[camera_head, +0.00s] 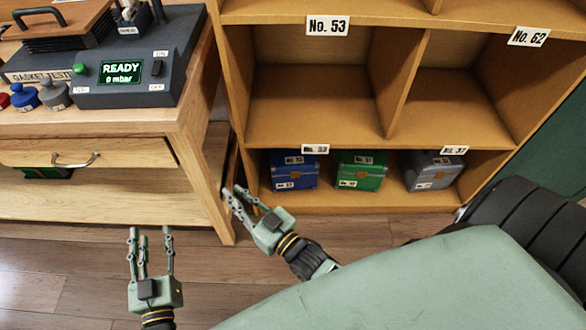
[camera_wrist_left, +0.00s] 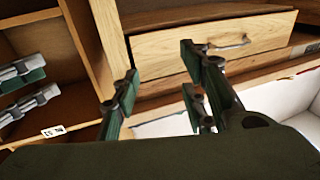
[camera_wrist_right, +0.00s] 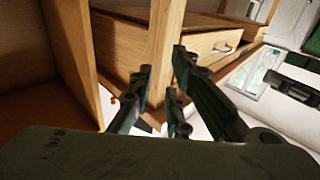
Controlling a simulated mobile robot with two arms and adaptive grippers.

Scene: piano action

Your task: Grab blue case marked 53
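A blue case (camera_head: 291,170) sits in the bottom row of the wooden shelf, at its left end, in the head view. It has small white labels whose numbers are too small to read surely. My right gripper (camera_head: 236,191) is in front of the shelf's lower left corner, left of the blue case and apart from it. Its fingers are spread and empty, also in the right wrist view (camera_wrist_right: 160,62). My left gripper (camera_head: 150,232) is further left, in front of the workbench, open and empty. The left wrist view shows its spread fingers (camera_wrist_left: 158,62).
A green case (camera_head: 361,170) and a grey case (camera_head: 432,171) stand right of the blue one. A workbench (camera_head: 185,120) with a drawer and a gasket tester (camera_head: 140,60) stands left of the shelf.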

